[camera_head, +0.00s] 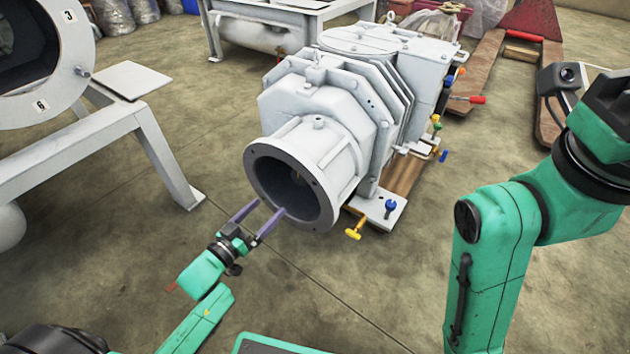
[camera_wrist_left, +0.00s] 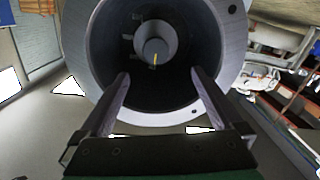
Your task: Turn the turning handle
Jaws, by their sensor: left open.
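The white screw vacuum pump (camera_head: 330,115) stands on the floor with its round flanged opening facing me. My left gripper (camera_head: 270,206) is open and empty, its two purple-grey fingers pointing at the lower left of this opening. In the left wrist view, the fingers (camera_wrist_left: 160,75) reach toward the dark opening, and a grey round shaft end (camera_wrist_left: 153,50) with a small yellow mark shows inside. A yellow T-shaped handle (camera_head: 355,228) and a blue knob (camera_head: 391,206) sit low beside the flange. A red-tipped lever (camera_head: 475,99) sticks out from the pump's right side. Which one is the turning handle is unclear.
A white frame (camera_head: 150,140) with a large round numbered flange stands at left. A wooden pallet (camera_head: 405,174) lies under the pump.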

